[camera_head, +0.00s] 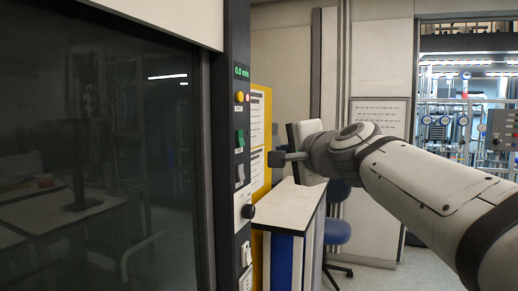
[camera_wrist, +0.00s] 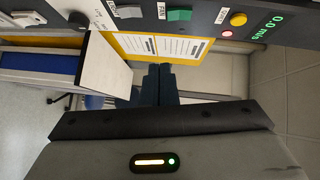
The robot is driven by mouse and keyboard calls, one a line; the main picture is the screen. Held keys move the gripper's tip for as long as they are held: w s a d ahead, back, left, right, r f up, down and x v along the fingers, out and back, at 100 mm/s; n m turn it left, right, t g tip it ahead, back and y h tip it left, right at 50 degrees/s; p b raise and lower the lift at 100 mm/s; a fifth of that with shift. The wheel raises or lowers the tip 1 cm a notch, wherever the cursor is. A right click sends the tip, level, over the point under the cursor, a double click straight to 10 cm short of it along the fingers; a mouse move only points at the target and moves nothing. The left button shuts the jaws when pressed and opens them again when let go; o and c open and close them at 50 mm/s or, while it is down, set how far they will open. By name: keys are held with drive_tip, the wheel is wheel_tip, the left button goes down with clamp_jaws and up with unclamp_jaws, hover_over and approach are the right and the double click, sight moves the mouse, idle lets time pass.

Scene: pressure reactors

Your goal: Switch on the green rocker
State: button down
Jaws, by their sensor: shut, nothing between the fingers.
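The green rocker (camera_head: 240,139) sits on the narrow dark control panel (camera_head: 239,110), below a yellow button and above a white-grey rocker. My gripper (camera_head: 274,158) is shut and empty, to the right of the panel and slightly lower than the green rocker in the head view. Its dark fingers (camera_wrist: 160,76) show in the wrist view below the rocker, apart from the panel.
The panel also carries a green 0.0 m/s display (camera_head: 241,72), a yellow button (camera_head: 239,97), a white-grey rocker (camera_head: 240,175) and a black knob (camera_head: 248,211). A dark glass sash (camera_head: 100,150) is left. A white-topped bench (camera_head: 290,203) and blue chair (camera_head: 337,232) stand behind.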

drive_tip(key=shift+w+r+m, duration=0.1)
drive_tip(key=shift+r+m, duration=0.2)
drive_tip(key=shift+r, duration=0.45)
drive_tip(key=p, duration=0.2)
approach(241, 138)
drive_tip(key=w+d+f, duration=0.2)
drive_tip(key=w, duration=0.3)
drive_tip(key=a, duration=0.1)
drive_tip(key=w+a, duration=0.1)
drive_tip(key=a, duration=0.1)
drive_tip(key=shift+w+a+f+p, duration=0.3)
drive_tip(key=shift+a+p, duration=0.05)
drive_tip(key=shift+p, duration=0.05)
